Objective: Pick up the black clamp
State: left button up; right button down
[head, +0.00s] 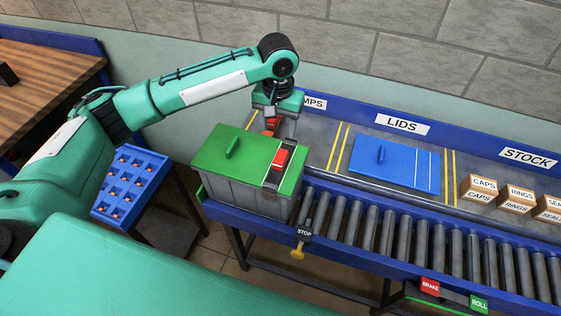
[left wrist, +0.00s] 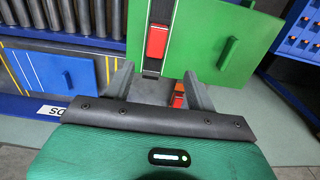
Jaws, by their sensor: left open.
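A long black piece with a red block on it (head: 279,165) lies across the right part of a green lid (head: 222,150); I cannot tell if it is the black clamp. It also shows in the left wrist view (left wrist: 157,42). The lid tops a grey bin (head: 243,191). My left gripper (head: 277,123) points down just behind the bin, its jaws open. In the left wrist view its fingers (left wrist: 159,75) straddle the lid's near edge in the picture. Small red-orange pieces (left wrist: 179,97) show between the fingers, partly hidden. My right gripper is out of view.
The bin stands at the left end of a roller conveyor (head: 430,245). Behind it, a shelf holds a blue lid (head: 395,165) and labelled boxes (head: 480,188). A blue tilted rack (head: 130,186) stands left. A yellow stop handle (head: 298,252) hangs in front.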

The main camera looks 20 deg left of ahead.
pick_arm(q)
jog(key=p, duration=0.2)
send_over(280, 157)
jog(key=f, duration=0.6)
jog(key=shift+a+f, duration=0.2)
jog(key=shift+f, duration=0.15)
jog(key=shift+d+f, duration=0.15)
jog(key=shift+f, duration=0.35)
notch_tip(280, 157, down, 3)
jog(key=shift+s+d+f+p, duration=0.1)
jog(key=shift+d+f+p, duration=0.1)
jog(key=shift+p, duration=0.95)
jog(key=shift+f, duration=0.55)
jog(key=c, duration=1)
jog(key=shift+c, duration=0.8)
jog(key=shift+r, duration=0.15)
